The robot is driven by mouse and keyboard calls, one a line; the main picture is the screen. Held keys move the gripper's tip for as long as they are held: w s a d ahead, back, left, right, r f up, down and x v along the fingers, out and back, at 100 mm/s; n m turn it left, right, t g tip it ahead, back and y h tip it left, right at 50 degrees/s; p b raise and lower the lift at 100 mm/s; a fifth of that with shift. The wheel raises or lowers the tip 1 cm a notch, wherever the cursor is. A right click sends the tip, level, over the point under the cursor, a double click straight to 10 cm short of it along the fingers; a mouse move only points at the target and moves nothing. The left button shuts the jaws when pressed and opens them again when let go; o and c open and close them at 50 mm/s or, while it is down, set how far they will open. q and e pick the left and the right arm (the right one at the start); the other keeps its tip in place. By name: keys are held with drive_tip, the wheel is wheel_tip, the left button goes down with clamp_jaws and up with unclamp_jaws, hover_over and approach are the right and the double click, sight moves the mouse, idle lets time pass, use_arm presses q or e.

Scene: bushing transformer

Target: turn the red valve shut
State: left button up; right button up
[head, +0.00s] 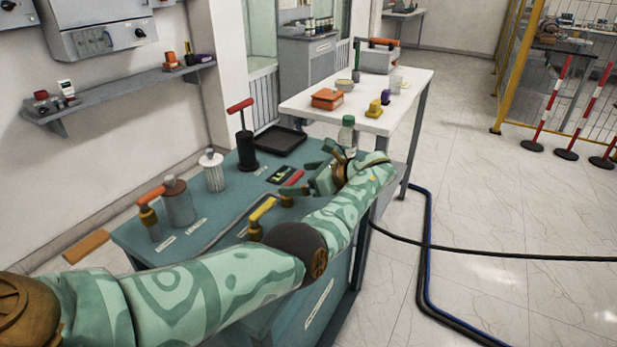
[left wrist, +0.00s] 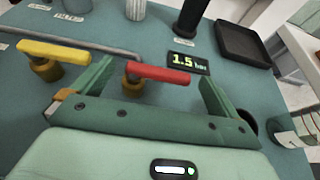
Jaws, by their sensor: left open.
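The red valve has a red lever handle (left wrist: 160,73) on a brass body (left wrist: 132,86); in the head view the red handle (head: 294,178) is partly hidden by my gripper. In the left wrist view the lever points right, roughly in line with the grey pipe (left wrist: 80,46). My left gripper (left wrist: 156,78) is open, with one finger on each side of the red handle; I see no clear contact. It also shows in the head view (head: 304,178) over the bench's right part. My right gripper is not in view.
A yellow-handled valve (left wrist: 55,52) stands left of the red one. A display (left wrist: 188,62) reading 1.5 bar lies just behind. The teal bench also holds an orange-handled valve (head: 150,200), a black cylinder with red T-handle (head: 243,135), a black tray (head: 280,141) and a bottle (head: 347,133).

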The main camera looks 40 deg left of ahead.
use_arm(q)
drive_tip(key=b+v, duration=0.3)
drive_tip(key=v, duration=1.3)
drive_tip(key=shift+b, duration=0.4)
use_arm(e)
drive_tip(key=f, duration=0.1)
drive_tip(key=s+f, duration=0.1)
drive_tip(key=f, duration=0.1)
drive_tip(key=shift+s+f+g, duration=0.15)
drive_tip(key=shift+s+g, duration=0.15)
use_arm(q)
drive_tip(key=shift+d, duration=0.1)
